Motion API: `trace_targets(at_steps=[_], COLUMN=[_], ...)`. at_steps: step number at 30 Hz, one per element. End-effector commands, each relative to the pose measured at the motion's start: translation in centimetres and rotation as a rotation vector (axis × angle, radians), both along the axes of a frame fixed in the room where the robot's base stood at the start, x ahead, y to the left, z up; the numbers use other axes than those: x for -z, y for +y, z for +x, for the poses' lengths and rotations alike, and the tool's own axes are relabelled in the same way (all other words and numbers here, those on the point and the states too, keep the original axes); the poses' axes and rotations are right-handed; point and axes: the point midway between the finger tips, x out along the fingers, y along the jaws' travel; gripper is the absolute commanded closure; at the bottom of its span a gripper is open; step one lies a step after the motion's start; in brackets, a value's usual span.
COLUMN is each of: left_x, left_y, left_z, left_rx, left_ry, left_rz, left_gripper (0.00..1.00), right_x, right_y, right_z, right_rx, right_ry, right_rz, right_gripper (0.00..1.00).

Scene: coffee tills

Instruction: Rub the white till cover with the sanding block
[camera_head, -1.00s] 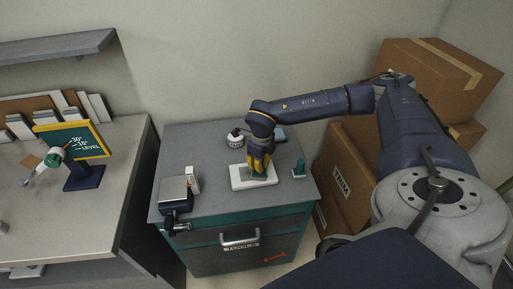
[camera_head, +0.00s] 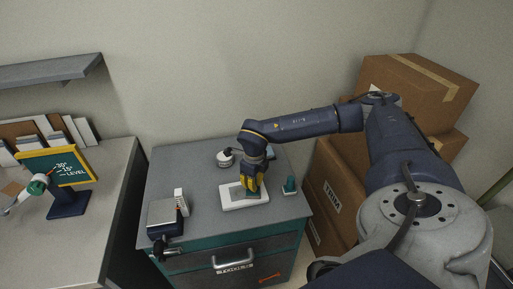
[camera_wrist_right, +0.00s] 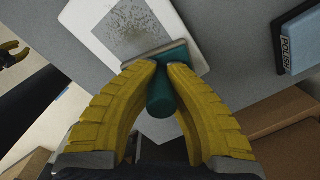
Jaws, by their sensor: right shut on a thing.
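The white till cover (camera_head: 229,206) lies flat on the grey cabinet top, with a grey speckled patch in its middle. It also shows in the right wrist view (camera_wrist_right: 88,27). My right gripper (camera_head: 251,194) is over the right part of the cover. In the wrist view the right gripper (camera_wrist_right: 163,68) is shut on the teal handle of the sanding block (camera_wrist_right: 160,95). The block's flat pad is at the cover's near edge and overlaps it; I cannot tell if it touches. Yellow fingers of my left gripper (camera_wrist_right: 12,52) show small at the wrist view's left edge.
A teal item (camera_head: 290,186) stands right of the cover. A round white container (camera_head: 225,159) stands behind it. A blue polish box (camera_wrist_right: 300,40) shows in the wrist view. A silver-topped device (camera_head: 164,214) and small white box (camera_head: 181,201) stand left. Cardboard boxes (camera_head: 335,190) flank the cabinet.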

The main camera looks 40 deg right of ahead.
Motion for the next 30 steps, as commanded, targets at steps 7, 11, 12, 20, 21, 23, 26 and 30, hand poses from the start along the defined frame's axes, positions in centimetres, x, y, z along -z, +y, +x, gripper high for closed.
trace_targets(at_steps=[7,11,12,20,21,23,26,30], left_x=[0.0,0.0,0.0,0.0,0.0,0.0,0.0,0.0], left_y=[0.0,0.0,0.0,0.0,0.0,0.0,0.0,0.0], left_z=[0.0,0.0,0.0,0.0,0.0,0.0,0.0,0.0], left_rx=[0.000,0.000,0.000,0.000,0.000,0.000,0.000,0.000], left_ry=[0.000,0.000,0.000,0.000,0.000,0.000,0.000,0.000], left_rz=[0.000,0.000,0.000,0.000,0.000,0.000,0.000,0.000], left_gripper=[0.68,0.68,0.68,0.68,0.68,0.68,0.68,0.68], right_x=[0.1,0.1,0.1,0.0,0.0,-0.1,-0.1,-0.2], right_y=[1.5,1.8,1.9,3.2,3.5,3.8,4.4,4.8], right_z=[0.8,0.9,0.9,1.6,1.7,2.0,2.3,2.5], right_rx=[-0.002,-0.002,-0.002,-0.004,-0.003,-0.003,-0.002,-0.001], right_ry=[-0.001,0.000,0.000,0.000,0.000,0.000,-0.002,-0.002], right_rz=[0.001,0.001,0.001,0.002,0.002,0.002,0.001,0.001], right_gripper=[1.00,1.00,1.00,1.00,1.00,1.00,1.00,1.00])
